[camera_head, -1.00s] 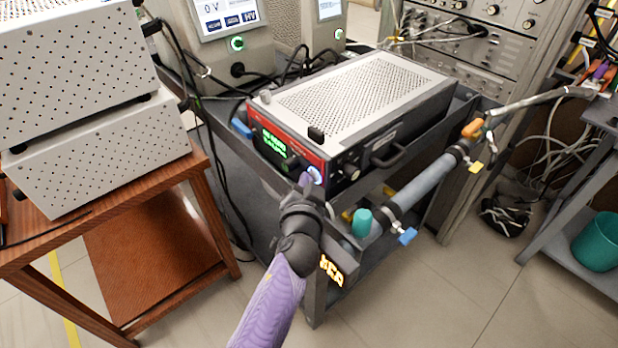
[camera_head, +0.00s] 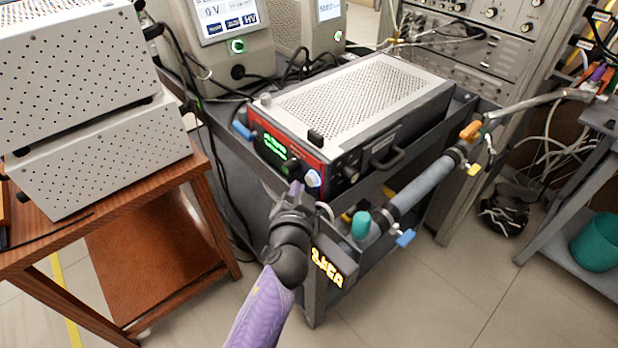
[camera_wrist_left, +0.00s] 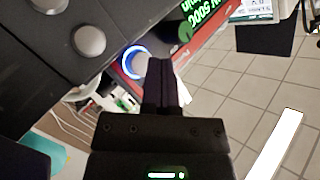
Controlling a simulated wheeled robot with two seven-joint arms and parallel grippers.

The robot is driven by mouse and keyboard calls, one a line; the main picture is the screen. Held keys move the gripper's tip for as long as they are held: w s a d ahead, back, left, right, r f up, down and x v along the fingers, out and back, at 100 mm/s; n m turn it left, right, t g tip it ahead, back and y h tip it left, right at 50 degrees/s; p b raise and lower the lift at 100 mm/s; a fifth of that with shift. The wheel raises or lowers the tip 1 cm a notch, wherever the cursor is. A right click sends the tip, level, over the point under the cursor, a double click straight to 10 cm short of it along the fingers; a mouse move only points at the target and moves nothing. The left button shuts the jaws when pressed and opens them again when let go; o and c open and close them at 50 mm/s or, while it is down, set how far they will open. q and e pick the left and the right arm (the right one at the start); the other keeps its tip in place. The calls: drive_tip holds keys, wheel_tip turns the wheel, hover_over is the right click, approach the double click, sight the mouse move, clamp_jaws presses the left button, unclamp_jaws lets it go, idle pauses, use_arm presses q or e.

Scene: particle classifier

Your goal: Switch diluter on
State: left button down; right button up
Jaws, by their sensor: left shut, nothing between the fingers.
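The boxy instrument (camera_head: 350,100) with a perforated grey top and a red front sits on the cart; I take it to be the diluter. Its green text display (camera_head: 274,146) is lit. A round button (camera_head: 313,178) is at the front's right end; in the wrist view it shows a glowing blue ring (camera_wrist_left: 135,62). My left gripper (camera_head: 295,188) is shut and empty, its fingertips just left of and below the button in the head view. In the wrist view the fingertips (camera_wrist_left: 160,66) are beside the ring and overlap its edge; contact cannot be told. My right gripper is out of view.
A grey tube (camera_head: 425,185) with coloured clamps and a teal cap (camera_head: 361,224) is close right of my left arm. Wooden shelving (camera_head: 150,250) with white perforated boxes (camera_head: 95,160) is at left. Cables hang between it and the cart.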

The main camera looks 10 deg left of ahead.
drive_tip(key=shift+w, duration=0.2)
use_arm(q)
drive_tip(key=s+a, duration=0.1)
drive_tip(key=s, duration=0.1)
drive_tip(key=s+a+p, duration=0.1)
drive_tip(key=s+a, duration=0.1)
drive_tip(key=shift+a+p, duration=0.1)
drive_tip(key=shift+p, duration=0.2)
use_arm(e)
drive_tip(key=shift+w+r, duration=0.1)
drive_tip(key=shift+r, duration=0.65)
